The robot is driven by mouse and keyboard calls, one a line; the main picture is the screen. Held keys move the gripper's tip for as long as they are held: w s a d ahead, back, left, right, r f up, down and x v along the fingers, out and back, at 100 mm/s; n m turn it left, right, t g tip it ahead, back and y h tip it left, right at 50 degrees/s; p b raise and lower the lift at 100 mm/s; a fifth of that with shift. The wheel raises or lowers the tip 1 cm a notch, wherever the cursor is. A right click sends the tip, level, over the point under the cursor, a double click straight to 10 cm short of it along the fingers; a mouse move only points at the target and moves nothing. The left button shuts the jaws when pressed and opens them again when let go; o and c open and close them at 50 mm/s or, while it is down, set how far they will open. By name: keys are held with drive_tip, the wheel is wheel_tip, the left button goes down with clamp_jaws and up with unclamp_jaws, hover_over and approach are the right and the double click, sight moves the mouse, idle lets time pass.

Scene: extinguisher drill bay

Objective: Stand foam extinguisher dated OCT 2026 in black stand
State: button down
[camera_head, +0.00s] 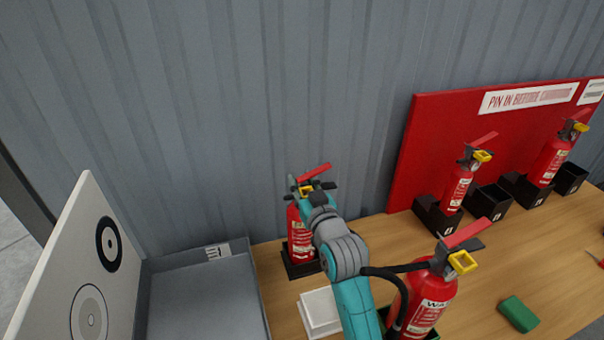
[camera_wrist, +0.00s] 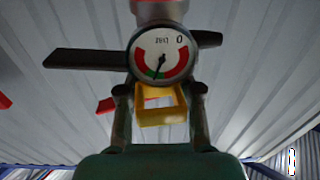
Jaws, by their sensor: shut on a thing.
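A red extinguisher (camera_head: 296,232) with a red lever and yellow pin tag stands upright at the black stand (camera_head: 300,268) by the back wall. Its base appears to be within the stand. My gripper (camera_head: 312,192) is shut on this extinguisher near its head, and my arm covers part of its body. Its type and date cannot be read. In the wrist view, its round gauge (camera_wrist: 162,55) and yellow pin tag (camera_wrist: 160,105) show between the fingers, with the needle near the green band.
A larger red extinguisher (camera_head: 430,295) stands close to the right of my arm. A white block (camera_head: 318,310), a green block (camera_head: 518,314) and a grey tray (camera_head: 195,300) are nearby. Two extinguishers (camera_head: 457,188) (camera_head: 552,158) stand in black holders before a red board (camera_head: 425,150).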

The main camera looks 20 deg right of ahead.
idle(0.4)
drive_tip(key=c, duration=0.8)
unclamp_jaws()
drive_tip(key=shift+f, duration=0.2)
drive_tip(key=shift+o, duration=0.2)
drive_tip(key=shift+s+r, duration=0.1)
drive_tip(key=shift+r, duration=0.05)
drive_tip(key=s, duration=1.2)
drive_tip(key=shift+d+f, duration=0.2)
